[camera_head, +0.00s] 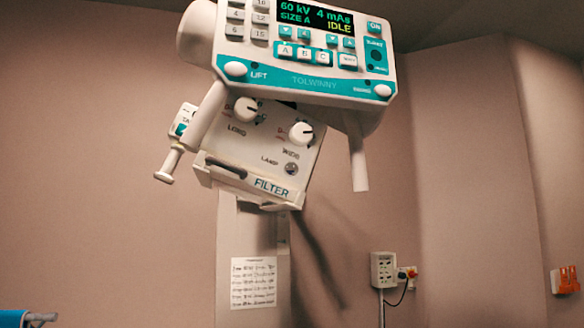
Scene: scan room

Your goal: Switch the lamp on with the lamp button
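The lamp button (291,169) is a small round grey metallic knob on the tilted white collimator box (240,160), beside the printed word LAMP. It sits below the right dial, near the box's lower right. Nothing covers the button. I cannot tell from this view whether the lamp is lit. My gripper is not in view.
A console (300,50) with a display reading 60 kV, 4 mAs and IDLE hangs above the box. Handles extend either side. A wall socket box (384,270) is at lower right.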

